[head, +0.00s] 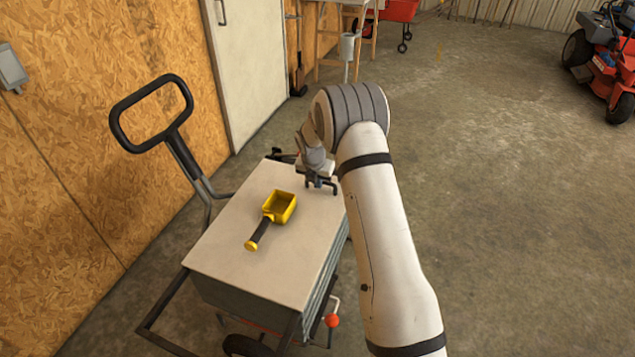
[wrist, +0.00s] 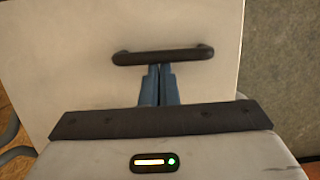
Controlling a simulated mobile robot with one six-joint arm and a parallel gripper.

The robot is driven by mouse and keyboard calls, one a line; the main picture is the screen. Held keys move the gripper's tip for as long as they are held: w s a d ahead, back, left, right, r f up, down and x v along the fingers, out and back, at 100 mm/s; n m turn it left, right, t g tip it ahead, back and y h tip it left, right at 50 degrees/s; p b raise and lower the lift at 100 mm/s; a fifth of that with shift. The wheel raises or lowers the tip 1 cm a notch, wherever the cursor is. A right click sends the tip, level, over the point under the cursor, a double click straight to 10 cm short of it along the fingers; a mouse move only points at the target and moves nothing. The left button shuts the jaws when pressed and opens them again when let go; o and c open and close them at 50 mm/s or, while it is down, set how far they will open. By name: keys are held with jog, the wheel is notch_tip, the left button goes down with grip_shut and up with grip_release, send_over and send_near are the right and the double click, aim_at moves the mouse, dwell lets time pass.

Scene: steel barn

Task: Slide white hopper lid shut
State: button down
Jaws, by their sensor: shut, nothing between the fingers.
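The white hopper lid (head: 235,240) lies flat across the top of the cart-mounted hopper (head: 240,302) in the head view. It fills much of the wrist view (wrist: 75,65). A dark bar handle (wrist: 163,55) sits on the lid. My gripper (wrist: 160,70) is shut and empty, its blue-grey fingertips right at the handle's near side; I cannot tell whether they touch it. In the head view my gripper (head: 318,180) is over the lid's far right end, and my arm hides part of that edge.
A yellow scoop (head: 279,208) with a dark grip lies on the lid. The cart's black loop handle (head: 150,112) rises at left near the board wall (head: 70,150). A red mower (head: 610,60) stands far right. The concrete floor at right is clear.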

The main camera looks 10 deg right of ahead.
jog(key=shift+w+d+r, duration=0.1)
jog(key=shift+w+d, duration=0.05)
jog(key=shift+d, duration=0.05)
jog(key=shift+d, duration=0.1)
